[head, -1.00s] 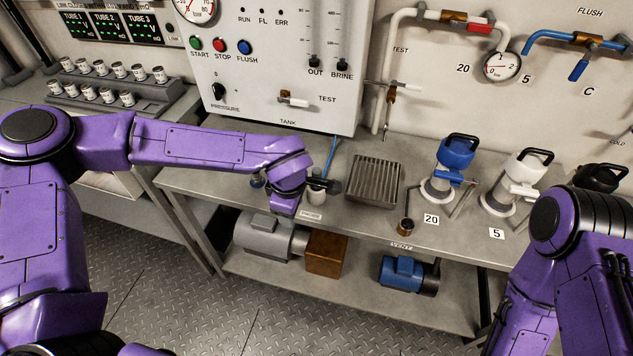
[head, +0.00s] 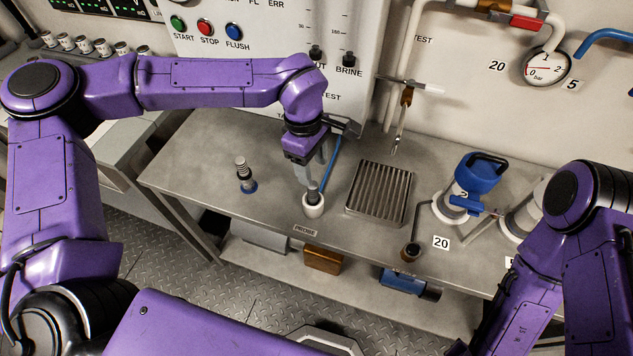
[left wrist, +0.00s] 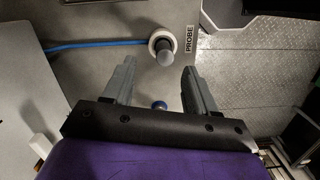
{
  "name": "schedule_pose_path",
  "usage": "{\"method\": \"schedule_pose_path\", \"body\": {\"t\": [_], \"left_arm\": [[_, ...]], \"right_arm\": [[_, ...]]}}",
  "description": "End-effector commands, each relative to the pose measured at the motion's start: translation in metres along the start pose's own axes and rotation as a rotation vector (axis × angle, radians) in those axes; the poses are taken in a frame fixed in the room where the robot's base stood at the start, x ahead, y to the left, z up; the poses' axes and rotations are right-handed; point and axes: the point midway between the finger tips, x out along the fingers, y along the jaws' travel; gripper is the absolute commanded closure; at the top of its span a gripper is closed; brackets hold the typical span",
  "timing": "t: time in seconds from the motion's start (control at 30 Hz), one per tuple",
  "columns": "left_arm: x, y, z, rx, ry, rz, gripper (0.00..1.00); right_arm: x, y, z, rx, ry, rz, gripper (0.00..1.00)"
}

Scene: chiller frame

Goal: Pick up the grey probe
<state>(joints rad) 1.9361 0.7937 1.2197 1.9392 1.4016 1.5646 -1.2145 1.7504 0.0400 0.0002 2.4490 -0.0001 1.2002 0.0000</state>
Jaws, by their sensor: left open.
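The grey probe (head: 313,189) stands upright in a white round holder (head: 313,208) on the bench, behind the PROBE label (head: 305,230). My left gripper (head: 307,182) points down at it, with the fingers partly overlapping in the head view. In the left wrist view, the probe's rounded grey top (left wrist: 166,56) shows near the open fingertips (left wrist: 158,66), between their lines and slightly ahead. The fingers look apart from the probe, with nothing held. A blue cable (head: 331,158) runs along the bench to the holder. My right gripper is out of view.
A grey fitting with a blue base (head: 245,176) stands left of the probe. A ribbed metal tray (head: 380,193) lies to its right, with a blue-topped canister (head: 471,185) beyond. The panel (head: 280,60) rises behind.

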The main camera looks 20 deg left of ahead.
Motion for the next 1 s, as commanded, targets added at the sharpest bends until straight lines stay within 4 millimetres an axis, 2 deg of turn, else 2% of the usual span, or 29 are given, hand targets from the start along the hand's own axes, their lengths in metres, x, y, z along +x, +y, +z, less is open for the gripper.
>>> {"method": "schedule_pose_path", "body": {"t": [0.1,0.37,0.53,0.63,0.8,0.83,1.0], "left_arm": [[0.022,-0.004,-0.004,-0.010,0.000,-0.006,0.43],[0.055,-0.006,-0.010,-0.022,0.000,-0.003,0.43],[0.086,-0.004,-0.010,-0.020,0.000,-0.002,0.43],[0.095,-0.004,-0.010,-0.018,0.000,0.000,0.43],[0.096,-0.003,-0.010,-0.017,0.001,0.002,0.43],[0.096,-0.003,-0.010,-0.017,0.001,0.002,0.46],[0.096,-0.003,-0.010,-0.017,0.001,0.002,1.00]], "right_arm": [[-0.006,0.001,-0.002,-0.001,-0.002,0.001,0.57],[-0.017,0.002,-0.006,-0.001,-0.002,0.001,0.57],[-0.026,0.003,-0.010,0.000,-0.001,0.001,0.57],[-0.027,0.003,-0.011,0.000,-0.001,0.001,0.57],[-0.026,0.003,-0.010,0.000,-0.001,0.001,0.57],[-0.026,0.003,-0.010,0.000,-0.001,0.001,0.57],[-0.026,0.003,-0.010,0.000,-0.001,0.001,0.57]]}}
